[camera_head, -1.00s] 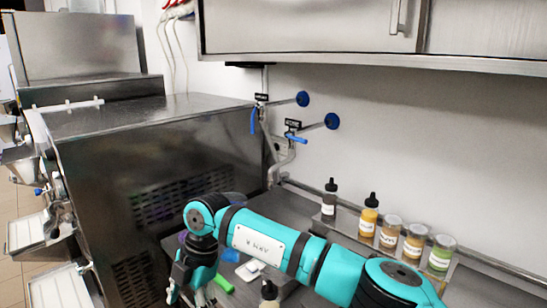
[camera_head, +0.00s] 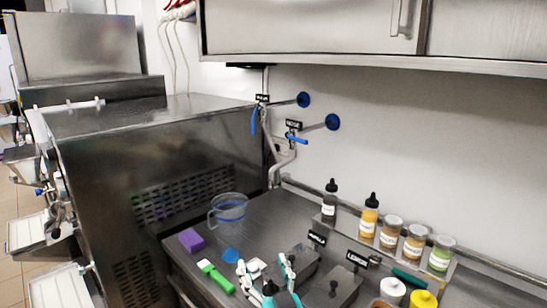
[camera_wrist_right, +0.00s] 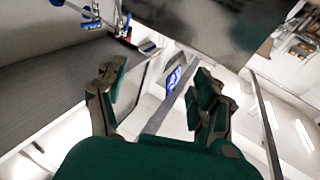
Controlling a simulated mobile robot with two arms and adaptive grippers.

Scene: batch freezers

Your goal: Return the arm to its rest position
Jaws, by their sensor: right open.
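My right arm is folded low, and only its end shows at the bottom edge of the head view. My right gripper (camera_head: 266,270) has its fingers apart above the counter's front part. In the right wrist view the gripper (camera_wrist_right: 158,88) is open, with nothing between its teal-padded fingers. Most of the right arm is out of the picture. My left gripper is not in view.
On the counter (camera_head: 265,215) stand a clear jug (camera_head: 229,210), a purple block (camera_head: 191,240) and a green-handled tool (camera_head: 215,276). A rack holds bottles (camera_head: 369,217) and jars (camera_head: 414,241). White (camera_head: 392,290) and yellow (camera_head: 423,299) lids are at lower right. A steel freezer (camera_head: 150,160) stands left.

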